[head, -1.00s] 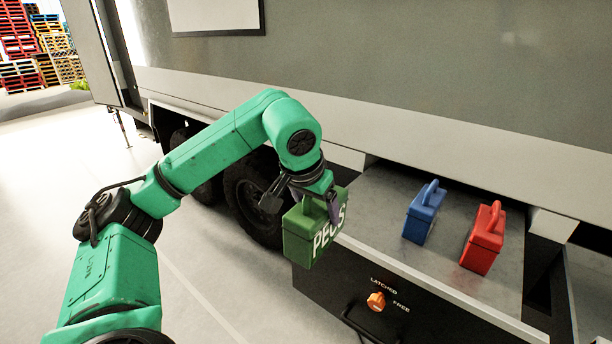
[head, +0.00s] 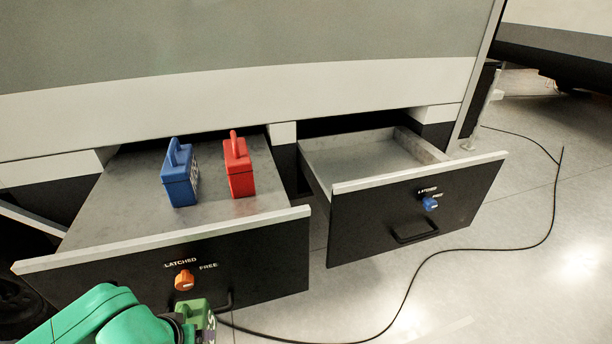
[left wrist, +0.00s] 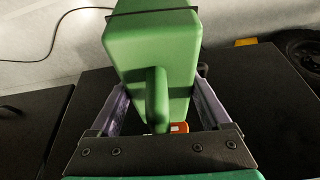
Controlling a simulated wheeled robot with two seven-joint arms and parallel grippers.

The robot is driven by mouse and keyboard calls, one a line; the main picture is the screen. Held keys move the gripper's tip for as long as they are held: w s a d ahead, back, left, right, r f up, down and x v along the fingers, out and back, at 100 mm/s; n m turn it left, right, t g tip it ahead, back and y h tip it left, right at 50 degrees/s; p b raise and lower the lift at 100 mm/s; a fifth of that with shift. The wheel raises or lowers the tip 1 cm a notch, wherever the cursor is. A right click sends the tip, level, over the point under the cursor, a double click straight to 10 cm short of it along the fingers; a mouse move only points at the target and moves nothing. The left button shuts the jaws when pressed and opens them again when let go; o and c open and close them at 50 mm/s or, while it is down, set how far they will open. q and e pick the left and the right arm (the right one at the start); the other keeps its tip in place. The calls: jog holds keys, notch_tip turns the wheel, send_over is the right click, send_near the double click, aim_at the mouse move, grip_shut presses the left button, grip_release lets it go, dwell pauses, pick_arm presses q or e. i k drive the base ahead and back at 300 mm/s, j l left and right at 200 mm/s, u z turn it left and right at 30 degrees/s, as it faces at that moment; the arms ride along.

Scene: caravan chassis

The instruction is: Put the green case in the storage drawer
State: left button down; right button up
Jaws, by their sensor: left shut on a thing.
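The green case (head: 197,312) shows at the lower edge of the head view, partly cut off, in front of the left drawer's front. In the left wrist view my left gripper (left wrist: 158,95) is shut on the green case (left wrist: 152,45), with the purple fingers on either side of its handle. Two drawers are pulled out under the caravan. The left drawer (head: 85,225) has an orange knob (head: 184,280) and holds a blue case and a red case. The right drawer (head: 350,160) has a blue knob (head: 430,203) and looks empty. My right gripper is out of view.
The blue case (head: 180,180) and red case (head: 239,168) stand upright towards the right of the left drawer. A narrow gap separates the drawers. A black cable (head: 405,300) runs over the floor in front and to the right. The floor there is otherwise clear.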

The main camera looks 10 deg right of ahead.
aim_at(377, 172)
jog(key=l+z, duration=0.25)
jog(key=z, duration=0.15)
jog(key=i+l+z, duration=0.1)
jog(key=l+z, duration=0.15)
jog(key=z, duration=0.2)
jog(key=i+l+z, duration=0.1)
jog(key=z, duration=0.3)
jog(key=i+l+z, duration=0.15)
jog(key=l+z, duration=0.25)
jog(key=i, duration=0.15)
